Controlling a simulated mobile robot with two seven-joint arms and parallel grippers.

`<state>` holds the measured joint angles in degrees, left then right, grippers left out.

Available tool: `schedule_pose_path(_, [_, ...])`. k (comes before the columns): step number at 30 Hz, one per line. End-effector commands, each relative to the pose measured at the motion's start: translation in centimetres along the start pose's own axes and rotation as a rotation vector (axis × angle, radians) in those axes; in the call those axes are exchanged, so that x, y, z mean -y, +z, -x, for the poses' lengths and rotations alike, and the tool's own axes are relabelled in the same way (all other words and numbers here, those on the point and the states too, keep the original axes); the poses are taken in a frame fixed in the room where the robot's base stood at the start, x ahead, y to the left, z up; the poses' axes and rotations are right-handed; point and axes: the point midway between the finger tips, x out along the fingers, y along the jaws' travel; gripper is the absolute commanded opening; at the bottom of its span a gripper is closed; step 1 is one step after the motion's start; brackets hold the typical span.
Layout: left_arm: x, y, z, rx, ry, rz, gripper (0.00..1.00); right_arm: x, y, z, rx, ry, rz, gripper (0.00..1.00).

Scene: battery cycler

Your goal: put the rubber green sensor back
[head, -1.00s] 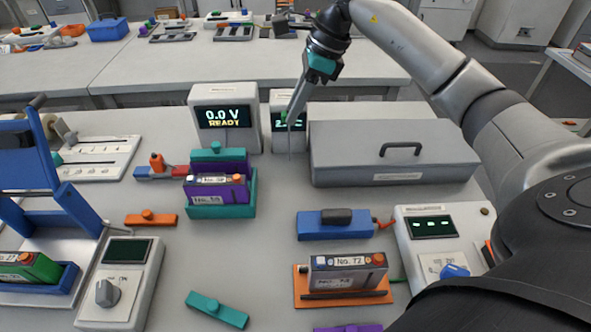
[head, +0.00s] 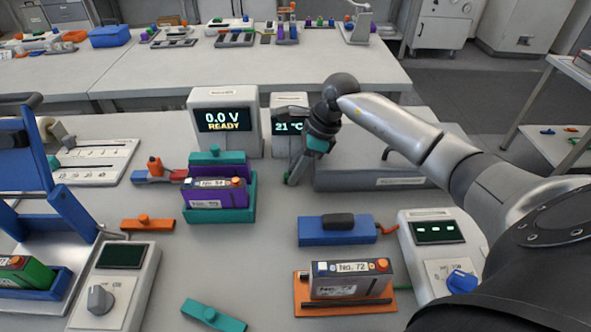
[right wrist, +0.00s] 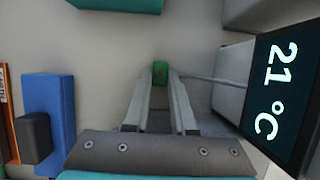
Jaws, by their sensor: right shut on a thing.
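The green sensor (right wrist: 160,70) is a small block between the fingertips of my right gripper (right wrist: 160,84) in the right wrist view. The gripper is shut on it. A thin grey cable runs from the sensor toward the temperature meter (right wrist: 283,95), which reads 21 °C. In the head view, my right gripper (head: 290,180) points down at the table, just in front of the meter (head: 290,127) and left of the grey case. The sensor is hard to make out there. Whether it touches the table is unclear. My left gripper is not in view.
The grey case (head: 400,184) stands right of my gripper. The teal tray (head: 220,216) with a purple battery is to the left. A blue block (head: 322,237) and battery No. 72 (head: 346,279) are nearer. The table between tray and blue block is clear.

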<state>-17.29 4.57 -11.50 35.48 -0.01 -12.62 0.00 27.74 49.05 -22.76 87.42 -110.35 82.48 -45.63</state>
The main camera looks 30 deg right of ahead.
Motion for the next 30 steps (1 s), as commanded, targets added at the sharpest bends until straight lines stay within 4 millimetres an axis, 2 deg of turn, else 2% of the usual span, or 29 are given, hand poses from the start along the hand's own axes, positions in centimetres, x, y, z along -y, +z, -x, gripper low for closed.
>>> schedule_pose_path(9, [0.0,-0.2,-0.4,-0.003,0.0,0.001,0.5,0.1,-0.1,-0.3,0.0,-0.002,0.0,0.0])
schedule_pose_path(10, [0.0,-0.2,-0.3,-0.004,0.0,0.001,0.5,0.1,-0.1,-0.2,0.0,-0.001,0.0,0.27])
schedule_pose_path(17, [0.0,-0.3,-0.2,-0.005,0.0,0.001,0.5,0.0,-0.1,-0.1,0.0,-0.001,-0.001,0.53])
schedule_pose_path(26, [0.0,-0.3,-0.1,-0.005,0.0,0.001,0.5,0.0,0.0,0.0,0.0,-0.001,-0.001,0.54])
schedule_pose_path(30, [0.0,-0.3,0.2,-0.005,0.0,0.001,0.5,0.2,0.0,1.4,-0.001,-0.005,-0.001,0.54])
